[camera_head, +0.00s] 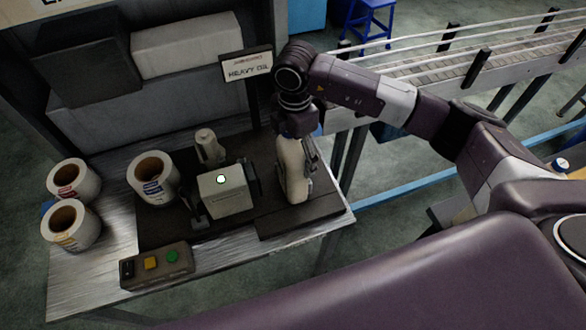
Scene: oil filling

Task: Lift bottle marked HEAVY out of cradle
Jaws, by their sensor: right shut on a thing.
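A cream bottle (291,178) stands upright at the right end of the dark station on the metal bench, below the HEAVY OIL sign (247,67). My right gripper (308,148) points down from above and is shut on the bottle at its upper part, covering its top. No marking on the bottle can be read. The cradle around its base cannot be made out clearly against the dark plate (272,222). My left gripper is not in view.
A cream box with a lit button (223,190) stands left of the bottle. A smaller cream bottle (208,148) is behind it. Label rolls (153,178) and a button panel (156,265) are further left. A conveyor (450,70) runs behind my right arm.

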